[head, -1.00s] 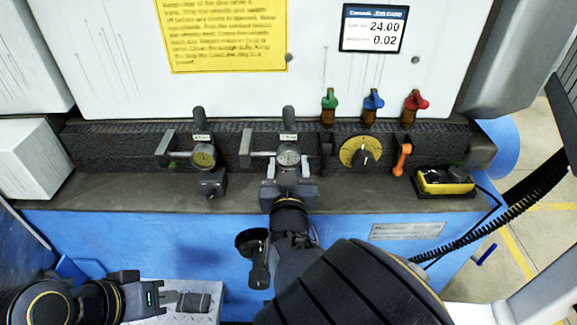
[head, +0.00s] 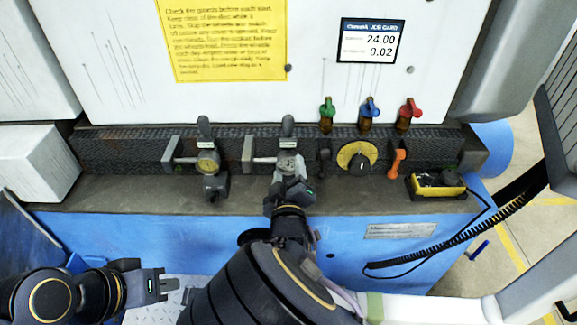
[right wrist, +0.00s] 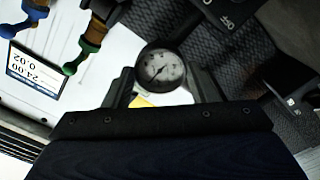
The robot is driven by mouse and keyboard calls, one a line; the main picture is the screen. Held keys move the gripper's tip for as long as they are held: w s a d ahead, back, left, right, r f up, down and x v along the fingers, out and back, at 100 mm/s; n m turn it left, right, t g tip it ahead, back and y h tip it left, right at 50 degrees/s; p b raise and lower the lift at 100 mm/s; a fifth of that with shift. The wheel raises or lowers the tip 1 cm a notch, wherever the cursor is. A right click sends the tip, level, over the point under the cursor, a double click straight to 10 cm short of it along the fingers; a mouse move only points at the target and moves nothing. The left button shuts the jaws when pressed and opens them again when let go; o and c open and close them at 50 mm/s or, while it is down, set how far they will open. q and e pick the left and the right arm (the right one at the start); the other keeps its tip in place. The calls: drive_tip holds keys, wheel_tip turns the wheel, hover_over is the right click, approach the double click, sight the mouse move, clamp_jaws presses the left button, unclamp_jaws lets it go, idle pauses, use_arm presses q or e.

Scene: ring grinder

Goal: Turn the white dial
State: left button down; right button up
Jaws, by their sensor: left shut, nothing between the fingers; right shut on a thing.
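The white dial (head: 288,162) is the round pale-faced gauge on the right of two on the machine's dark ledge. It also shows in the right wrist view (right wrist: 160,70), between the two fingers. My right gripper (head: 289,180) is shut on it from the front, with the wrist tilted; the gripper and arm hide its lower part. My left gripper (head: 160,285) is shut and empty at lower left, well away from the dial, in front of the blue machine base.
A similar gauge with a yellowish face (head: 207,164) stands left of the white dial. A yellow-black box (head: 437,186) sits at the ledge's right end.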

drive_tip(key=n+p, duration=0.1)
drive_tip(key=n, duration=0.2)
drive_tip(key=shift+n, duration=0.4)
drive_tip(key=shift+n+p, duration=0.8)
drive_tip(key=shift+n, duration=1)
drive_tip(key=o, duration=1)
